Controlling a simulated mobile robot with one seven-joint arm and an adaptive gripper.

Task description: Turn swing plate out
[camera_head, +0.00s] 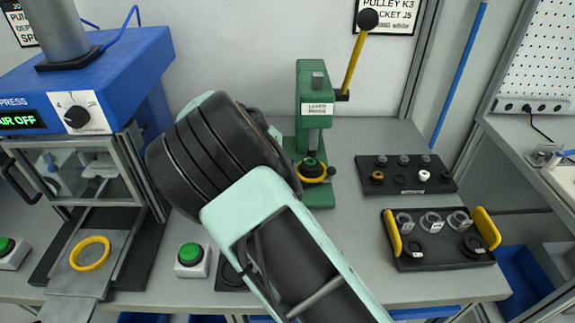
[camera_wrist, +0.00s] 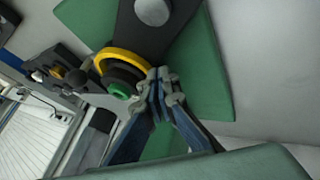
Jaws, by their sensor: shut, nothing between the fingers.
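The green lever press (camera_head: 318,130) stands on the bench in the head view. At its foot, under the ram, are a yellow ring (camera_head: 315,172) and a green-and-black round part (camera_head: 310,166). A small dark knob (camera_head: 331,171) sits at the ring's right side. In the wrist view the yellow ring (camera_wrist: 122,56) surrounds dark round parts with a green centre (camera_wrist: 120,91). A pale grey flat piece (camera_wrist: 104,102) reaches left below it; I cannot tell whether it is the swing plate. My gripper (camera_wrist: 164,80) is shut and empty, its tips close beside the ring; contact is unclear.
My arm hides the bench left of the lever press. A yellow lever (camera_head: 355,60) with a black ball rises above it. Two dark trays of rings (camera_head: 405,188) (camera_head: 440,262) lie to the right. A blue press (camera_head: 110,75) and green button (camera_head: 191,254) stand left.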

